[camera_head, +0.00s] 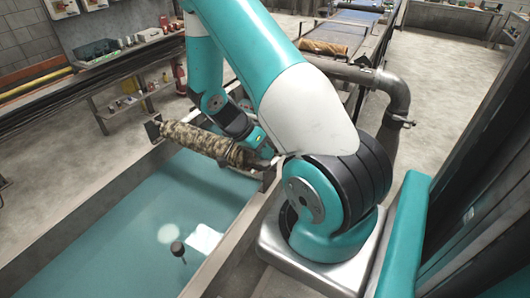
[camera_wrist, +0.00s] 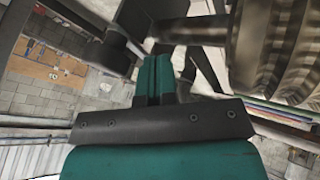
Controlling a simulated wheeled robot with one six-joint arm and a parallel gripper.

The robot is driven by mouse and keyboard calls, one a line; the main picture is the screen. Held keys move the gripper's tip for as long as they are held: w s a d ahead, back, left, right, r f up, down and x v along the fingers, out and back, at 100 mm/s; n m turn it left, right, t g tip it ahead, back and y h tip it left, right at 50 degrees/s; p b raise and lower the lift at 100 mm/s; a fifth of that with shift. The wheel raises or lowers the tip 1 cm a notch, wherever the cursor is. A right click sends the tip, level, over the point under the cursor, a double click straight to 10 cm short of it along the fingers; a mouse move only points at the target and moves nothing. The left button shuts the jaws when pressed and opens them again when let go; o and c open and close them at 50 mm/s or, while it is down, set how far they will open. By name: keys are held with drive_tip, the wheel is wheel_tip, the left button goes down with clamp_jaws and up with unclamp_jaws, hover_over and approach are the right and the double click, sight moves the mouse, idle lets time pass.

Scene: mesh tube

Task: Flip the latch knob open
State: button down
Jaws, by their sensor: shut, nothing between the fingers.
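The mottled brown mesh tube (camera_head: 200,143) lies across the top of the teal-floored tank in the head view. It also shows large at the upper right of the wrist view (camera_wrist: 275,45), with a shaft (camera_wrist: 190,30) running from its end. A dark rounded piece (camera_wrist: 112,52) beside the shaft's end mount may be the latch knob; I cannot tell for sure. My gripper (camera_wrist: 155,62) is shut and empty, its teal fingertips together just below the mount, right of that dark piece. Contact is unclear. In the head view my gripper (camera_head: 258,138) is at the tube's right end, partly hidden.
The tank wall (camera_head: 225,262) runs beside my arm's base. A dark round-headed post (camera_head: 177,248) stands over the tank floor. A grey pipe (camera_head: 392,95) and a conveyor (camera_head: 345,40) are behind my arm. Shelves (camera_head: 135,95) stand at the back left.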

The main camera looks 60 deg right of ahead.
drive_tip(key=shift+s+d+f+m+y+b, duration=0.15)
drive_tip(key=shift+s+m+y+b, duration=0.15)
drive_tip(key=shift+m+b, duration=0.3)
drive_tip(key=shift+r, duration=0.2)
drive_tip(key=shift+w+a, duration=0.4)
drive_tip(key=shift+w, duration=0.3)
